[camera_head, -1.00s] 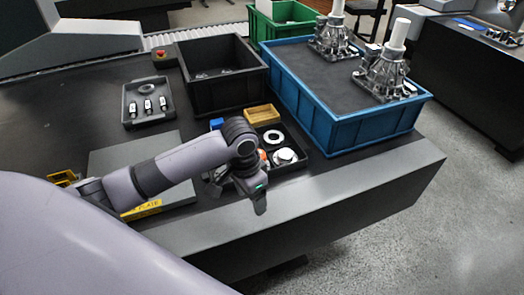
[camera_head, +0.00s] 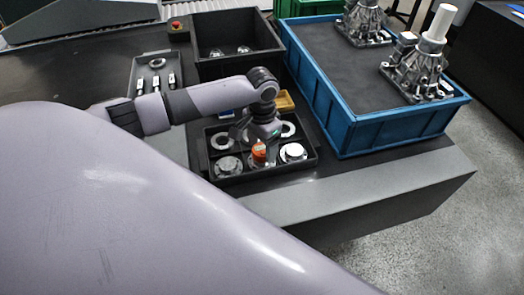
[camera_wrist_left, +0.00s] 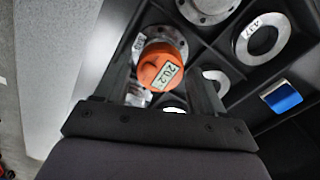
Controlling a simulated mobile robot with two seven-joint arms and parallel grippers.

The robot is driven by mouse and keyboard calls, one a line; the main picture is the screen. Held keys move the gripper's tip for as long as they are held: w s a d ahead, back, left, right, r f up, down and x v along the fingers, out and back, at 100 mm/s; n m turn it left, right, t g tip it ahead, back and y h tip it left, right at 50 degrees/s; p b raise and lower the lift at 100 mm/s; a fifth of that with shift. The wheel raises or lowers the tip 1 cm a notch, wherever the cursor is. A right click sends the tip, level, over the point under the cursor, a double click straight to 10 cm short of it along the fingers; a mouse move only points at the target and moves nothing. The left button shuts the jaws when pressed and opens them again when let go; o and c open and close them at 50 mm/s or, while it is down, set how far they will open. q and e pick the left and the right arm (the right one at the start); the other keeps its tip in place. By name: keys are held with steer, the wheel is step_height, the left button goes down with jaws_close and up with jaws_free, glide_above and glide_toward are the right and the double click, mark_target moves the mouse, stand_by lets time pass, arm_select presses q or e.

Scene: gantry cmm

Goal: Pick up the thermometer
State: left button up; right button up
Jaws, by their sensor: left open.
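The thermometer, an orange round-headed device (camera_head: 259,153) with a small display, stands in a front compartment of the black divided tray (camera_head: 314,158). In the left wrist view the orange head (camera_wrist_left: 152,65) faces the camera and its display reads about 20.2. My left gripper (camera_head: 258,142) is over the tray, right at the thermometer. In the left wrist view the open fingers (camera_wrist_left: 163,75) lie on both sides of the orange head, with no clear grip on it. The thermometer's lower part is hidden. My right gripper is not in view.
Metal discs and rings (camera_head: 293,151) fill neighbouring compartments, with thin walls between. A yellow box (camera_head: 285,103) and a blue crate (camera_head: 365,131) with castings stand behind and right. A black bin (camera_head: 237,69) and a small tray with tools (camera_head: 138,80) are farther back. The front table strip is clear.

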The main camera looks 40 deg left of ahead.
arm_select(q)
steer(key=shift+f, duration=0.55)
steer(key=c, duration=0.9)
steer(key=shift+c, duration=0.2)
steer(key=shift+r, duration=0.15)
